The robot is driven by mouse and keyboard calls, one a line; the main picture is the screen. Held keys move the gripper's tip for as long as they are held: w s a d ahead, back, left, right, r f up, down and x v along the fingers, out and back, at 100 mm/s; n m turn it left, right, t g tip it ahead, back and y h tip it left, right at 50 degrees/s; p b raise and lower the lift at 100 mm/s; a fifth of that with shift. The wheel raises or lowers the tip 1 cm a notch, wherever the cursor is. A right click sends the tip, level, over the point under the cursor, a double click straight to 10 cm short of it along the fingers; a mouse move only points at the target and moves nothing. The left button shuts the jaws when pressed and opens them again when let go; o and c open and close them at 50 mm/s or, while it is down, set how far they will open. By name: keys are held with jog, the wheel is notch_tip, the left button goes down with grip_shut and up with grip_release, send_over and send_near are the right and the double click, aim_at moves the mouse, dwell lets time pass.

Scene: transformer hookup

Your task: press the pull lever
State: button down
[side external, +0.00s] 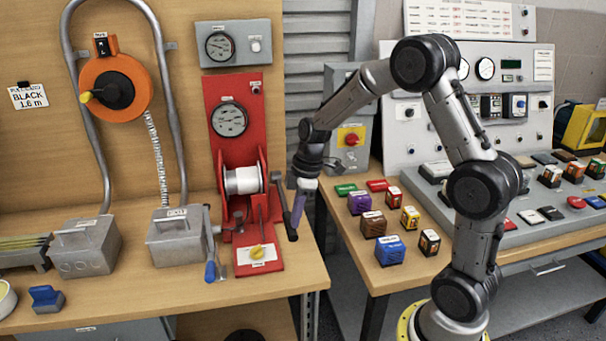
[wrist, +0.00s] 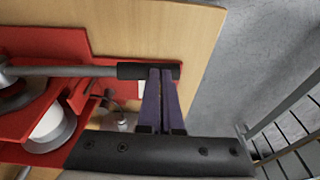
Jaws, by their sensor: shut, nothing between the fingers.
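The lever under my gripper is a grey rod with a black grip (side external: 297,216), on the right side of the red spool stand (side external: 235,120). In the wrist view its black grip (wrist: 134,71) reaches across to the purple fingertips. My gripper (side external: 294,232) points down at this grip, its fingers shut with nothing between them. In the wrist view the fingertips (wrist: 161,72) overlap the grip's end; whether they touch it I cannot tell. I cannot read a label on this lever.
A blue-handled lever (side external: 210,271) hangs beside a grey box (side external: 180,238) on the left. A white spool (side external: 243,180) and yellow knob (side external: 257,252) are on the red stand. Coloured blocks (side external: 390,250) stand on the right bench. A gap separates the benches.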

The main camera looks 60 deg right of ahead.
jog(key=s+a+v, duration=0.1)
jog(key=a+v, duration=0.1)
jog(key=v, duration=1)
jog(key=shift+d+r, duration=0.3)
jog(key=shift+d, duration=0.1)
jog(key=s+a+r+t, duration=0.2)
jog(key=s+a+r, duration=0.5)
jog(key=s+a, duration=0.15)
jog(key=s+a+f+m+t+h, duration=0.1)
jog(key=s+f+m, duration=0.3)
jog(key=s+m, duration=0.5)
jog(key=shift+s+f+t+h, duration=0.4)
jog(key=shift+s+t, duration=0.1)
jog(key=shift+s, duration=0.6)
